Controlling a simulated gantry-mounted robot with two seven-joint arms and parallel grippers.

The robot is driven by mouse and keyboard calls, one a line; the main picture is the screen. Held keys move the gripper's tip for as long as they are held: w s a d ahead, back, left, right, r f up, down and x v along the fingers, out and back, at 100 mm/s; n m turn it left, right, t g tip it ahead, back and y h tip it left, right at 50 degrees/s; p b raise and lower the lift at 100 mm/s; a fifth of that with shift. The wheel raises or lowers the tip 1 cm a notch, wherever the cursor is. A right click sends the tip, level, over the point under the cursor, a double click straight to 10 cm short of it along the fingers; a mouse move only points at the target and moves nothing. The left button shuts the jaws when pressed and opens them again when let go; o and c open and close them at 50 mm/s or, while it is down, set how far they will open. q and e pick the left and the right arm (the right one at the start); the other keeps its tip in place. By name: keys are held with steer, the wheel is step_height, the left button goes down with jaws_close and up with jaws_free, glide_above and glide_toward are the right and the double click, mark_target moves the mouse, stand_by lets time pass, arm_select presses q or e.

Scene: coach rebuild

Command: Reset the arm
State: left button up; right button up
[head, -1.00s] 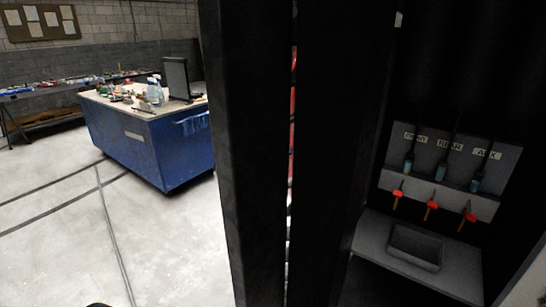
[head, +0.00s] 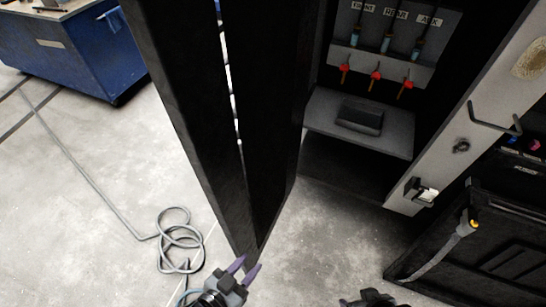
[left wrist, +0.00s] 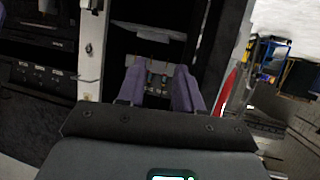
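My left gripper (head: 243,268) shows at the bottom of the head view, its two purple fingers apart with nothing between them. It is in front of the foot of a black cabinet door post. In the left wrist view the same gripper (left wrist: 160,82) has its fingers apart and points towards the open dark cabinet; the gap between them is empty. A dark part that looks like my right gripper or wrist (head: 370,299) shows at the bottom edge of the head view; its fingers cannot be made out.
The open black cabinet (head: 343,165) holds a labelled panel (head: 395,50) with several red-topped levers and a grey shelf (head: 385,137). A pale panel with a handle (head: 495,115) stands at right, near a dark case (head: 470,240). A coiled hose (head: 178,240) lies on the floor at left.

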arm_select(q)
steer(key=a+n+g+y, duration=0.2)
steer(key=a+n+y, duration=0.3)
steer(key=a, duration=0.6)
steer(key=s+a+f+g+y, duration=0.35)
steer(key=s+g, duration=0.25)
steer(key=s, duration=0.2)
step_height(320, 180, up, 38)
steer(key=p, duration=3.8)
steer(key=shift+a+r+h, duration=0.2)
steer(key=shift+a+h, duration=0.1)
steer(key=shift+h, duration=0.15)
